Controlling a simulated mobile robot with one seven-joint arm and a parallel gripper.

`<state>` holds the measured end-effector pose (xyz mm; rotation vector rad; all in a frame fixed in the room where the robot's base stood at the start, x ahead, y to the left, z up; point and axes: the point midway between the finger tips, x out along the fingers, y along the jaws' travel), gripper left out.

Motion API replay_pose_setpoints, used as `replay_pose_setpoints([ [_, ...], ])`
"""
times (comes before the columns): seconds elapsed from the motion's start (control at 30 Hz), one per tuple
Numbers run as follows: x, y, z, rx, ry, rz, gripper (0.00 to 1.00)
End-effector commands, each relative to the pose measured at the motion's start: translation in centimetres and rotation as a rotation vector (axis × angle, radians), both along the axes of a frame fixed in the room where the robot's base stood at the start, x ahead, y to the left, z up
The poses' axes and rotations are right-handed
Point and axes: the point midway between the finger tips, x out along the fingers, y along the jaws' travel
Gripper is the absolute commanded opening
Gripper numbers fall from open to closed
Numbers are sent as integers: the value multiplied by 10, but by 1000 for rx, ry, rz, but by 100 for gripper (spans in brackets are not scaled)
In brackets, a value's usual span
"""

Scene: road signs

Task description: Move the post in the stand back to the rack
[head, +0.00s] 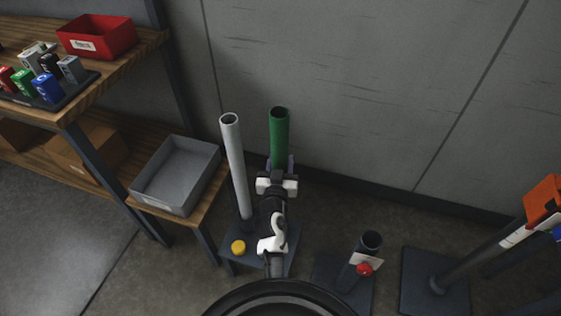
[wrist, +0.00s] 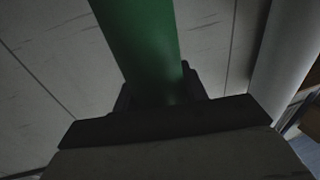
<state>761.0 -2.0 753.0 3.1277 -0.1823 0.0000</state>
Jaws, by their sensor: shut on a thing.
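A green post (head: 280,135) stands upright near the wall, and my gripper (head: 279,166) is shut on it. In the wrist view the green post (wrist: 140,45) rises between the dark fingers (wrist: 158,92). The post's lower end is hidden behind my arm, so I cannot tell whether it touches the rack. A grey post (head: 235,165) stands in the rack's dark base (head: 256,262), just left of the green one; it also shows in the wrist view (wrist: 268,70). The stand, a short dark socket (head: 371,243) with a red knob (head: 364,268), is empty at the right.
A yellow knob (head: 238,247) is on the rack's front left. A grey tray (head: 176,176) sits on a low shelf at the left, beside a wooden bench with a red bin (head: 97,37). Another base with a tilted post (head: 470,262) stands at the right. The wall is close behind.

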Motion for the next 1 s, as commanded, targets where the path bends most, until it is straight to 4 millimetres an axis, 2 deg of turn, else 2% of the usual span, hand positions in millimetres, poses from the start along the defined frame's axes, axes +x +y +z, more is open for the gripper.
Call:
replay_pose_setpoints([
  [0.6,0,0,-48,0,-5,-1,0],
  [1.0,0,0,-53,-1,-5,0,0],
])
